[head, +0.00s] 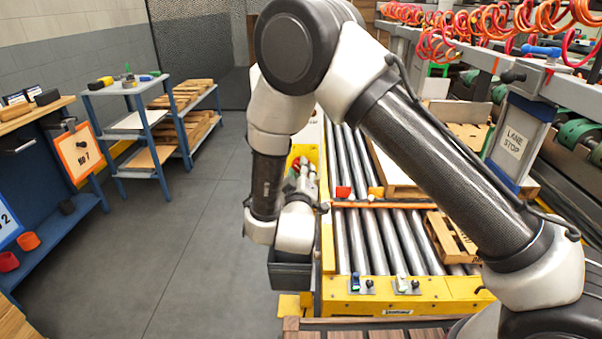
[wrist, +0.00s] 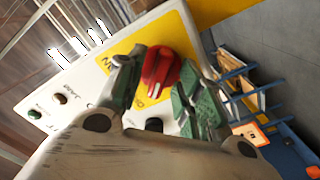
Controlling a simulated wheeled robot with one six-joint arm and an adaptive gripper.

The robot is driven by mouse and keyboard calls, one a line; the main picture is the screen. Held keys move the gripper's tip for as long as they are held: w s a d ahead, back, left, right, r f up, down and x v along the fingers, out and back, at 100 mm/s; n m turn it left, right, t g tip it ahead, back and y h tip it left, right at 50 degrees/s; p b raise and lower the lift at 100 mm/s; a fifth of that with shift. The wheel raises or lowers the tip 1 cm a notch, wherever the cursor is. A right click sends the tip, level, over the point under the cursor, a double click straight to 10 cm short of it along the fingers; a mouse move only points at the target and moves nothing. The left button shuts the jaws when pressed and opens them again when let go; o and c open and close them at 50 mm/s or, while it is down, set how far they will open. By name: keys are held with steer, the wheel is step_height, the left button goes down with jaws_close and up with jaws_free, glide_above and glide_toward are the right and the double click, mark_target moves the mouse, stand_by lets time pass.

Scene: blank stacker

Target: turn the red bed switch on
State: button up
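The red switch (wrist: 160,68) is a round red knob on a yellow patch of a white panel (wrist: 75,80), in the wrist view. A pale mark on the knob points down in the picture, toward partly covered lettering. My gripper (wrist: 156,88) is open, with one grey-green finger on each side of the knob. I cannot tell whether either finger touches it. In the head view my gripper (head: 302,182) is over the left yellow edge of the roller bed (head: 327,240), and a bit of red shows beside it.
Dark and green buttons (wrist: 61,98) sit on the panel's left part, and a black knob (wrist: 154,125) shows below the red one. Small switches (head: 400,285) are on the bed's front edge. A blue-legged shelf (head: 118,90) stands left across open floor (head: 165,255).

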jaws_close()
steer(key=shift+m, duration=0.4)
steer(key=m, duration=1.7)
stand_by(0.4)
steer(key=shift+o, duration=0.4)
jaws_free()
